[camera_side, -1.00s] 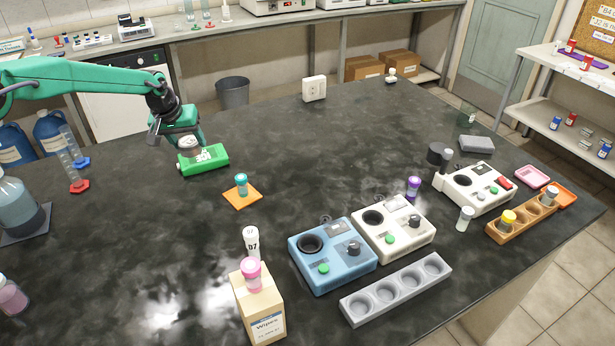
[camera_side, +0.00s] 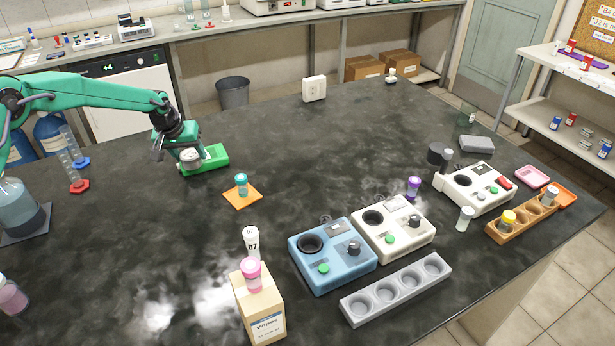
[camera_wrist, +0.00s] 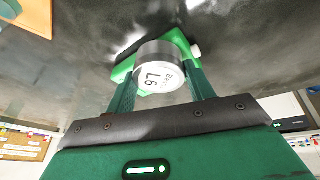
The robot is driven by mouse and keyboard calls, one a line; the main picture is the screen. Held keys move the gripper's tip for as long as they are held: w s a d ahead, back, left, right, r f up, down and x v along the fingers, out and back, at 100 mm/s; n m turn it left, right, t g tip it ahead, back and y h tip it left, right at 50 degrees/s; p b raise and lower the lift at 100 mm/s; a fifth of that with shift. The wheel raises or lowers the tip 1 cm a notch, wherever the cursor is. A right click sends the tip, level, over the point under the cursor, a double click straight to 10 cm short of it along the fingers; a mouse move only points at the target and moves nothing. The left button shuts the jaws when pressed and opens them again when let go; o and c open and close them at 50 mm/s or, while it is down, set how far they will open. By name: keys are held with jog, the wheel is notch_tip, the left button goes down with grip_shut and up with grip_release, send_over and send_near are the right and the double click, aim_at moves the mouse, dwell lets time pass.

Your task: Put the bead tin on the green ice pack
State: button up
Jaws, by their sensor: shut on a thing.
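The bead tin (camera_side: 190,159) is a short grey cylinder with a white face. In the wrist view the tin (camera_wrist: 161,77) shows a label with a large number, held between the two green fingers. My gripper (camera_side: 186,156) is shut on it. The green ice pack (camera_side: 217,156) lies flat on the black bench. In the side view the tin covers its left part. In the wrist view the ice pack (camera_wrist: 182,41) shows behind the tin on both sides. I cannot tell whether the tin touches it.
An orange mat (camera_side: 243,201) with a teal-capped vial (camera_side: 241,184) lies to the right. The bench behind the ice pack is clear.

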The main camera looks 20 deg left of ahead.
jog(key=shift+f, duration=0.15)
jog(key=o, duration=1)
jog(key=shift+v, duration=6.15)
